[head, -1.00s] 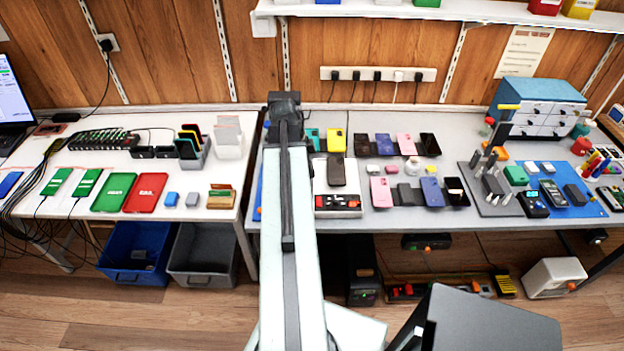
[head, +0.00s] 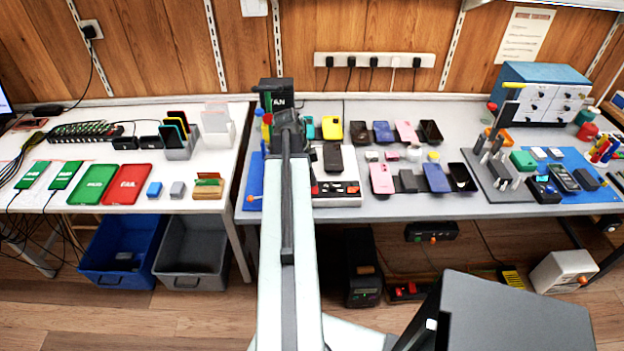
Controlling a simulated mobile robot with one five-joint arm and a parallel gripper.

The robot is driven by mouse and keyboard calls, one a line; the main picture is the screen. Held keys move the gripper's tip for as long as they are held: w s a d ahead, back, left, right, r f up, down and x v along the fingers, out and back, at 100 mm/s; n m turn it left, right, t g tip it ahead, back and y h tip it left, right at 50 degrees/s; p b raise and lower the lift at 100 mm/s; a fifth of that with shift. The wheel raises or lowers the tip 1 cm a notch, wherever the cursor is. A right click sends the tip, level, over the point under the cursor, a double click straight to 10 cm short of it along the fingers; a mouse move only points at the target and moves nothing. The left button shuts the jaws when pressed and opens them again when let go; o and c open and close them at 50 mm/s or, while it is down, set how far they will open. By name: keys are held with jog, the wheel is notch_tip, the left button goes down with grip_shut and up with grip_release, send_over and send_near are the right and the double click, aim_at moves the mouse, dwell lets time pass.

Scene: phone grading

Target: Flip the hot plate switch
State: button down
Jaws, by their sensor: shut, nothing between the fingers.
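The hot plate (head: 350,178) is a white slab on the grey bench, just right of my arm. A dark phone lies on it. Its front panel (head: 336,189) is dark with small red parts near both ends; I cannot tell which is the switch. My arm covers its left edge. My gripper (head: 287,122) is at the far end of the outstretched arm, beyond and left of the panel in the picture. It is shut and empty, its fingertips mostly hidden behind the wrist. It appears apart from the hot plate, but its height is unclear.
Several phones lie right of the hot plate, such as a pink one (head: 381,178). A white table (head: 225,178) stands left across a narrow gap. Bins (head: 190,262) sit below it.

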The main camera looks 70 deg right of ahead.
jog(key=shift+w+d+f+b, duration=0.1)
jog(key=shift+d+f+b, duration=0.1)
jog(key=shift+f+b, duration=0.45)
jog(key=shift+r, duration=0.25)
jog(key=shift+f, duration=0.1)
